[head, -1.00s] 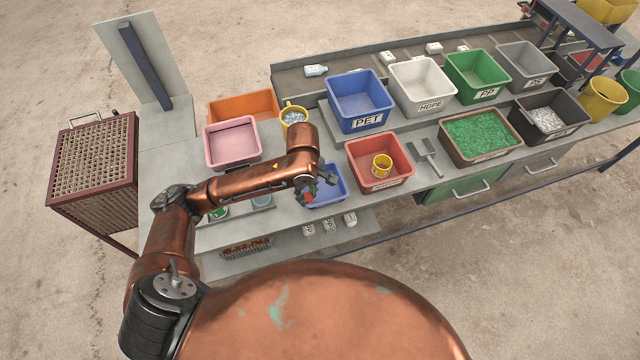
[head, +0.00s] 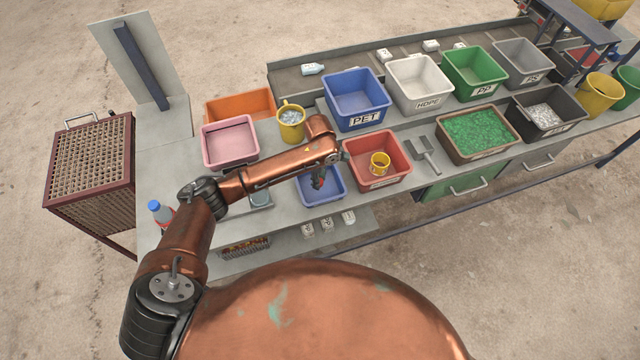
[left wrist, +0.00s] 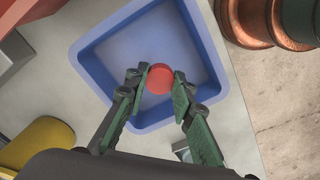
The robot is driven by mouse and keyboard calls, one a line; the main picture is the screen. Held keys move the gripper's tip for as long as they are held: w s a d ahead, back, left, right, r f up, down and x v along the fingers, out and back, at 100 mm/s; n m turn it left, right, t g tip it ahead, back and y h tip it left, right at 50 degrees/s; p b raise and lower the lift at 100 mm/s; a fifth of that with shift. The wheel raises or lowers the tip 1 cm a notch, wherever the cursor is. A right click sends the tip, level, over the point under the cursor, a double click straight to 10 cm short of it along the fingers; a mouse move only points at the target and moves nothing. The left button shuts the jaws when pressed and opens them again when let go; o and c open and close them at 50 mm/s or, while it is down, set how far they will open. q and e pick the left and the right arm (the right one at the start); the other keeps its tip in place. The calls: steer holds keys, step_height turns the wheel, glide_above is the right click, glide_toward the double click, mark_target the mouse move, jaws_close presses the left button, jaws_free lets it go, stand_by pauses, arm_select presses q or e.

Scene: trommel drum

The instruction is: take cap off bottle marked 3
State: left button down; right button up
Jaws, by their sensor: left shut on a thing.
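My left gripper (head: 318,180) is over the small blue tray (head: 308,198) at the front of the bench. In the left wrist view, the fingertips (left wrist: 160,82) are shut on a round red cap (left wrist: 159,79), held above the tray (left wrist: 112,54). A bottle with a blue cap (head: 154,205) and some red on its side stands at the left end of the bench, partly behind my left arm. I cannot read a number on it. A pale bottle (head: 313,69) lies on the belt at the back. My right gripper is out of view.
A red bin (head: 400,149) holding a yellow cup (head: 380,162) stands right of the blue tray. A pink bin (head: 229,158) and a yellow mug (head: 291,133) are behind my left arm. Several labelled bins line the back. Small white blocks (head: 327,225) sit on the lower front shelf.

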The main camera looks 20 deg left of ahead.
arm_select(q)
steer(key=shift+w+f, duration=0.4)
steer(key=shift+f, duration=0.1)
step_height(320, 180, down, 3)
steer(key=shift+w, duration=0.1)
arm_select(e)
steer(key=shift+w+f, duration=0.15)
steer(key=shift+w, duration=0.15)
arm_select(q)
steer(key=shift+f, duration=0.15)
steer(key=c, duration=1.7)
jaws_free()
steer(key=shift+o, duration=0.2)
step_height(320, 180, up, 12)
steer(key=shift+r+p, duration=0.1)
steer(key=shift+p, duration=0.2)
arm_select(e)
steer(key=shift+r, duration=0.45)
